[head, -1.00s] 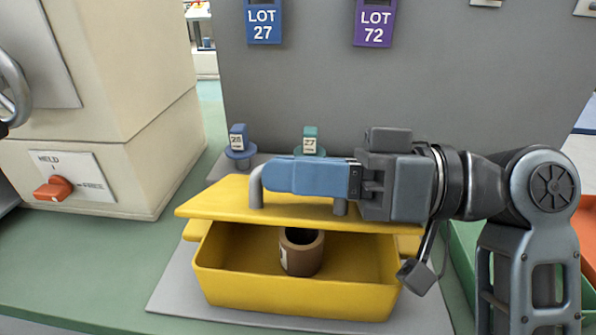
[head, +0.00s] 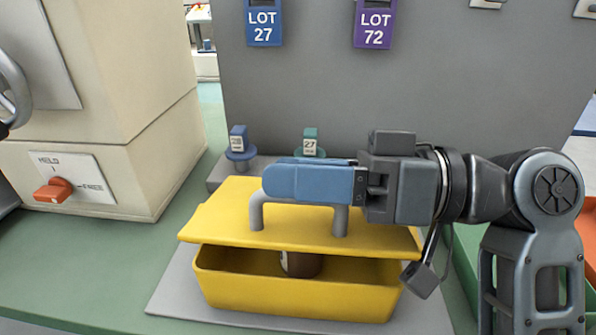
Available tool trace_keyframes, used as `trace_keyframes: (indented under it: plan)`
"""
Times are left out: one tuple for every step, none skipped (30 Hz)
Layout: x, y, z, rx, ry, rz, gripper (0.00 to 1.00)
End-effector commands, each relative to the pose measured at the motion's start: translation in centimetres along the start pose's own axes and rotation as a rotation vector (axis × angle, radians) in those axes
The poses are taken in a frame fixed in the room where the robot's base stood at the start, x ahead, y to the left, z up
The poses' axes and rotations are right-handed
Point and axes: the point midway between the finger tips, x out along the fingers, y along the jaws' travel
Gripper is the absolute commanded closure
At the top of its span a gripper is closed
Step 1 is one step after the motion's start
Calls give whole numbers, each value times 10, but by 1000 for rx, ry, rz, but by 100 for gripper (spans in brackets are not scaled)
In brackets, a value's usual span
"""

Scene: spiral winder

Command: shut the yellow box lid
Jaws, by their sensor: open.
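The yellow box (head: 295,296) stands on a grey mat, with its front opening showing as a gap under the lid. The yellow lid (head: 210,222) is tilted above the box, its front edge raised over the box's front rim. A grey handle (head: 341,222) stands on the lid. My gripper (head: 268,182) reaches in from the right, its blue fingers over the top of the handle. The jaws are open; whether they touch the handle I cannot tell. A brown cylinder (head: 301,264) is inside the box, its upper part hidden by the lid.
A beige cabinet with an orange switch (head: 54,190) stands at the left. Behind the box are a blue tagged knob (head: 238,140), a green tagged knob (head: 310,141) and a grey panel (head: 420,80). A green bin (head: 468,250) is at the right. Green counter (head: 90,270) lies clear at the left.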

Motion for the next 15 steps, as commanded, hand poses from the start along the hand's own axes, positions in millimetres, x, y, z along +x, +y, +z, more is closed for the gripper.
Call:
trace_keyframes:
  plan:
    - [-5,1,0,0,2,3,60]
    - [-8,1,0,0,2,3,60]
    - [-14,1,0,0,1,4,60]
    - [-18,1,0,0,2,4,60]
    - [-24,1,0,0,3,4,60]
    - [-31,1,0,0,2,5,60]
    - [-36,1,0,0,2,5,60]
    - [-41,1,0,0,3,4,60]
    - [-47,1,0,0,2,5,60]
    - [-52,1,0,0,2,4,60]
    - [-56,1,0,0,2,4,60]
    - [-61,1,0,0,2,4,60]
    - [-65,1,0,0,1,4,60]
    - [-67,1,0,0,1,3,60]
    - [-70,0,0,0,1,2,60]
